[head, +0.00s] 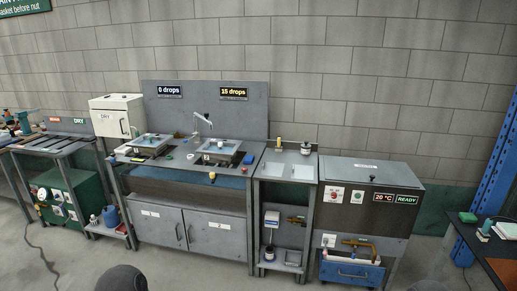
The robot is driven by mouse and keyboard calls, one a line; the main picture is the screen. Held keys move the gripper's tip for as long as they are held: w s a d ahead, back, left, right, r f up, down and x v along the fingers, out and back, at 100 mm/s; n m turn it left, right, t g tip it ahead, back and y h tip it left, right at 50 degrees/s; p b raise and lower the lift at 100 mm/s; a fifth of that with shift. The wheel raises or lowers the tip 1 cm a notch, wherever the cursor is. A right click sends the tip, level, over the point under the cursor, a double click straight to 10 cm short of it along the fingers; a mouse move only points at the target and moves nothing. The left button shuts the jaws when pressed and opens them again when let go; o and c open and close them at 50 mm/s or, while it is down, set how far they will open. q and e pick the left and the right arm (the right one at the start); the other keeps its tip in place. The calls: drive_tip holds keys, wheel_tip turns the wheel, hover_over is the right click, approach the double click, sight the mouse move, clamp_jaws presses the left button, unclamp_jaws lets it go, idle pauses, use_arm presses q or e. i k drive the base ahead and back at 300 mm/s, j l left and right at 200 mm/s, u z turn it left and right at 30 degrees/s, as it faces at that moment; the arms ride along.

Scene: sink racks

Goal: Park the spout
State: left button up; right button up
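The spout (201,120) is a thin pale tap at the back of the sink bench, in the head view left of centre. It rises from the bench between two sink racks, and its tip reaches up in front of the grey back panel. The left sink rack (150,142) and right sink rack (219,150) sit on the bench top (184,163) on either side. The spout's tip seems nearer the right rack, but it is too small to tell its exact angle. Neither of my grippers shows in this view.
The back panel carries signs reading "0 drops" (169,91) and "15 drops" (233,92). A white cabinet (116,115) stands left of the racks. A side counter (303,166) and a grey tank (362,175) marked READY stand right. Open floor lies in front.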

sight(206, 115)
drive_tip(key=i+j, duration=0.15)
drive_tip(key=i, duration=0.3)
drive_tip(key=i+j, duration=0.15)
drive_tip(key=i, duration=0.3)
drive_tip(key=i+j, duration=0.15)
drive_tip(key=i, duration=0.25)
drive_tip(key=i+j, duration=0.2)
drive_tip(key=i, duration=0.25)
drive_tip(key=l+z, duration=0.05)
